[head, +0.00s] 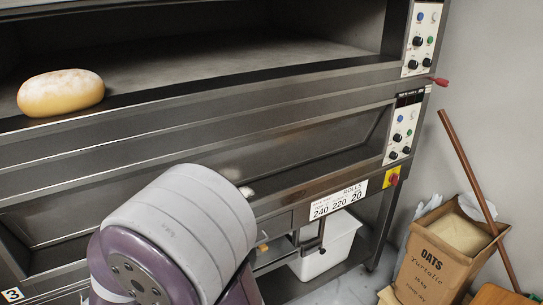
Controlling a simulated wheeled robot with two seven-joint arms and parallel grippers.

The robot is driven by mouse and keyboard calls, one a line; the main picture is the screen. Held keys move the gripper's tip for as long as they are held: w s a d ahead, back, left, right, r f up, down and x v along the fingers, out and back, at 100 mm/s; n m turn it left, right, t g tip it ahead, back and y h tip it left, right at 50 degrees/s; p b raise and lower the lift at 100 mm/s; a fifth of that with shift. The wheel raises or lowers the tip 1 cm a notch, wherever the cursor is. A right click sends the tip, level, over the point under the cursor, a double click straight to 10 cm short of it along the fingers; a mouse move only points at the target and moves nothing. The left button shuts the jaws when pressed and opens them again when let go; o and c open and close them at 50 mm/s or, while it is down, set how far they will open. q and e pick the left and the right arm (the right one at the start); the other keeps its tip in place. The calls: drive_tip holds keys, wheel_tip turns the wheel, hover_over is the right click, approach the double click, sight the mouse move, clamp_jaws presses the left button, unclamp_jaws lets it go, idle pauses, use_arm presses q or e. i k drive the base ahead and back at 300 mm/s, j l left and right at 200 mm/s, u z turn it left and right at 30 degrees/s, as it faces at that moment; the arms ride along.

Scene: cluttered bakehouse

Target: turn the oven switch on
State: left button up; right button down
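The steel deck oven (200,125) fills the left and middle of the head view. A red switch on a yellow plate (392,177) sits low at the oven's right end, below the lower control panel (403,128). I cannot read the switch's position at this size. A purple and grey link of my own arm stands in front of the oven at the bottom and hides part of its lower front. I cannot make out either gripper's fingers in this view.
A bread loaf (60,92) lies at the open upper deck's edge. A red-tipped lever (437,81) sticks out at right. A white bin (333,245) stands under the oven.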

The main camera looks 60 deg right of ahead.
sight(394, 178)
drive_tip(key=z, duration=3.05)
drive_tip(key=i+l+z, duration=0.15)
drive_tip(key=i+l, duration=0.2)
drive_tip(key=i, duration=0.25)
drive_tip(key=i+l+z, duration=0.15)
drive_tip(key=i, duration=0.45)
drive_tip(key=i+l+z, duration=0.1)
drive_tip(key=i+l, duration=0.15)
drive_tip(key=i, duration=0.35)
drive_tip(key=i+l+z, duration=0.15)
drive_tip(key=i, duration=0.45)
